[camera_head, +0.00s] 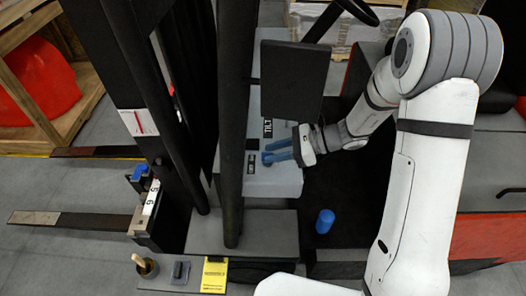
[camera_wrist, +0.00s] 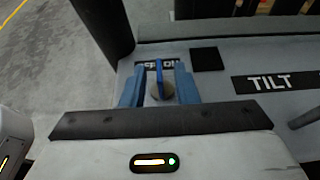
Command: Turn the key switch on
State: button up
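The key switch (camera_wrist: 162,93) is a round metal-looking lock on the grey panel, with a thin blue key (camera_wrist: 159,71) standing up in it. In the head view my gripper (camera_head: 266,152) reaches in from the right, low over the grey panel (camera_head: 277,183). There the key and lock are hard to make out among the blue fingers.
A TILT label (camera_wrist: 269,83) and a black square (camera_wrist: 207,59) lie right of the switch. Dark mast posts (camera_head: 233,125) stand left of my gripper, and a dark upright panel (camera_head: 294,80) stands behind it. A blue cylinder (camera_head: 325,221) stands below right.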

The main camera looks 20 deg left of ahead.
aim_at(262, 161)
jog(key=shift+p+x, duration=0.4)
jog(key=shift+x, duration=1.7)
jog(key=shift+c, duration=0.5)
grip_shut()
jog(key=shift+d, duration=0.1)
